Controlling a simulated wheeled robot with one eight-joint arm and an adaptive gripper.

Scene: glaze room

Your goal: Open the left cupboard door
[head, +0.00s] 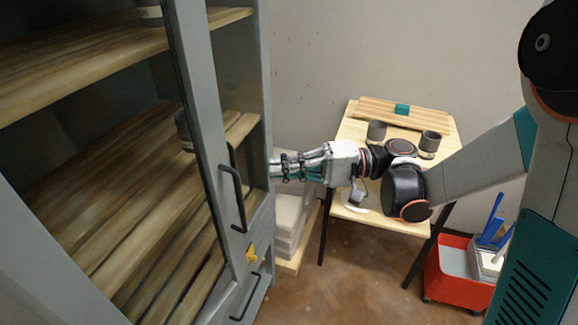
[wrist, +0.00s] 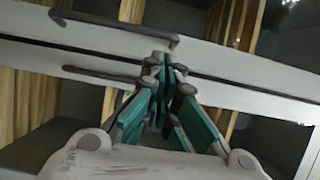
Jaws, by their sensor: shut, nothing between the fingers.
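The grey cupboard (head: 192,60) fills the left of the head view, its wooden shelves showing behind the door frames. Two black bar handles sit side by side at the meeting edges of its doors: one handle (head: 241,203) nearer me, the other (head: 232,160) partly hidden. In the wrist view, one handle (wrist: 118,32) is on the upper frame bar and one handle (wrist: 95,76) on the lower bar. My gripper (head: 276,166) is shut and empty beside the door fronts. In the wrist view its fingertips (wrist: 165,68) are near the lower handle's end; contact cannot be told.
A yellow part (head: 252,254) and a lower black handle (head: 244,302) are on the cupboard's lower front. A small table (head: 362,218) holds grey cups. A red bucket (head: 455,285) stands at right. Floor between is clear.

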